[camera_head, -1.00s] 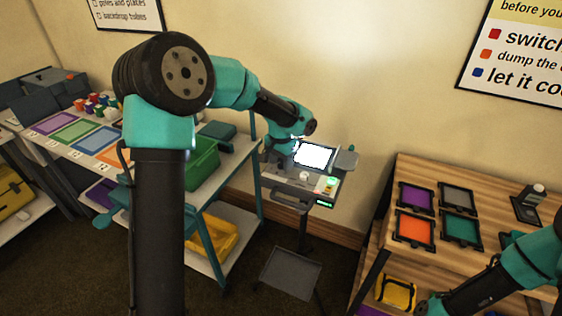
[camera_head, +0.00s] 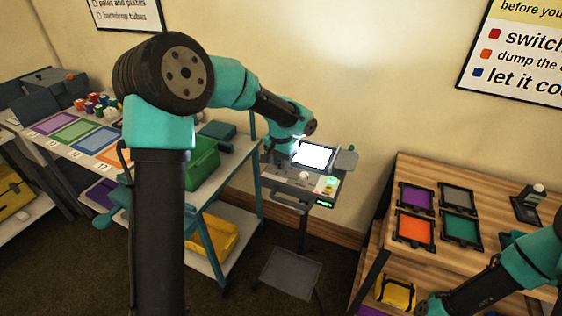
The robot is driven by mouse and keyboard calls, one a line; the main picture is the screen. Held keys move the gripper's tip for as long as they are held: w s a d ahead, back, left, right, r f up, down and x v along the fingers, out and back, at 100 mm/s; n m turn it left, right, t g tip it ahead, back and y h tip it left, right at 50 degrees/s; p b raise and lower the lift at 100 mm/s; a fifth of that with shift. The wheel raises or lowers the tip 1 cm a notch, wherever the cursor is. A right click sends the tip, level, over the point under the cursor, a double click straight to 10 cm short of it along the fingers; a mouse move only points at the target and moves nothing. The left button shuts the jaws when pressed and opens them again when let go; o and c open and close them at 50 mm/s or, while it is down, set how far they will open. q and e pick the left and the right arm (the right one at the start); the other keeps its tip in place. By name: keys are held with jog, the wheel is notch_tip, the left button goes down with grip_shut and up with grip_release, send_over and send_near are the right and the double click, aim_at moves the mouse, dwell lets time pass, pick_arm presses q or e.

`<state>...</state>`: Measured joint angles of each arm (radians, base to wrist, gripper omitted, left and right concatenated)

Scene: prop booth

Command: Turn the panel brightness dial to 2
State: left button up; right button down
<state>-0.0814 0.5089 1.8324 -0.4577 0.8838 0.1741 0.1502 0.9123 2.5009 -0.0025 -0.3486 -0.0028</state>
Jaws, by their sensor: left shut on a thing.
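The lit white panel (camera_head: 313,154) is on a grey console (camera_head: 322,187) against the wall. My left gripper (camera_head: 279,158) is at the console's left side, beside the panel. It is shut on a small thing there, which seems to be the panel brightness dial. The fingers hide it, so its setting cannot be read. A pale round knob (camera_head: 304,176) shows on the console front, apart from the gripper. My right gripper (camera_head: 428,307) is low at the bottom edge, near the wooden shelf; its fingers are too unclear to tell whether it is open.
A green light and a small green display (camera_head: 324,205) glow at the console's right. A handle (camera_head: 289,207) sticks out in front. A shelf with a green bin (camera_head: 203,163) is left; a wooden shelf (camera_head: 415,173) is right.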

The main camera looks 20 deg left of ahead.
pick_arm(q)
jog(key=n, duration=0.9)
dwell(0.5)
jog(key=o, duration=0.9)
jog(key=shift+o, duration=0.2)
